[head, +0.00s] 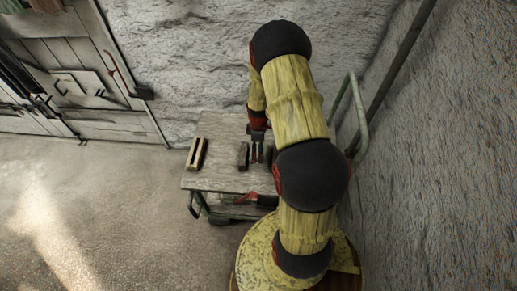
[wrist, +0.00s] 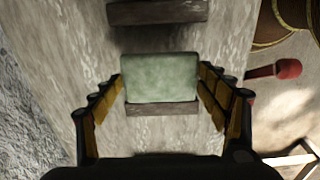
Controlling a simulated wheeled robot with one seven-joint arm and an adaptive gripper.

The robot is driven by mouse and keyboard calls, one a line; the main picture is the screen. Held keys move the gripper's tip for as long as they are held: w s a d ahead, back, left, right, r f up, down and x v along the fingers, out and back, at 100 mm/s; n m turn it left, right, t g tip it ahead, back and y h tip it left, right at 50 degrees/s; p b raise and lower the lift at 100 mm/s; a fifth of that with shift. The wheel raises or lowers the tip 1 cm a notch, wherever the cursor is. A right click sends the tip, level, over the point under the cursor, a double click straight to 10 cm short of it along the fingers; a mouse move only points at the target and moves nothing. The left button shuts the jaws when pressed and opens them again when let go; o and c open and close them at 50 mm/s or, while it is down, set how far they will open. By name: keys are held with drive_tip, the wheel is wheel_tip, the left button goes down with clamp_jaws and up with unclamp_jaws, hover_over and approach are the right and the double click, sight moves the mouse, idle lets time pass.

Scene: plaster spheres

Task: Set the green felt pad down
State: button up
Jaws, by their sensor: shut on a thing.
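The green felt pad (wrist: 160,78) is between the fingers of my gripper (wrist: 162,80) in the wrist view, and the gripper is shut on it. The pad looks pale green and squarish, with its broad face toward the camera. A brown wooden strip (wrist: 162,109) shows along its lower edge; I cannot tell whether it belongs to the pad. In the head view my gripper (head: 257,154) is low over the cart's wooden top (head: 215,172), and I cannot make out the pad there. Whether the pad touches the top is unclear.
A dark wooden block (head: 243,155) lies just left of the gripper. A slotted wooden piece (head: 196,153) lies farther left on the cart top. A red-ended object (wrist: 275,70) shows at the right in the wrist view. Rough walls stand behind and to the right.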

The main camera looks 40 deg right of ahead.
drive_tip(key=shift+f+b, duration=2.1)
drive_tip(key=shift+f, duration=1.35)
idle(0.5)
drive_tip(key=o, duration=1)
drive_tip(key=shift+r, duration=0.1)
drive_tip(key=shift+r+p, duration=1.5)
drive_tip(key=shift+r, duration=0.45)
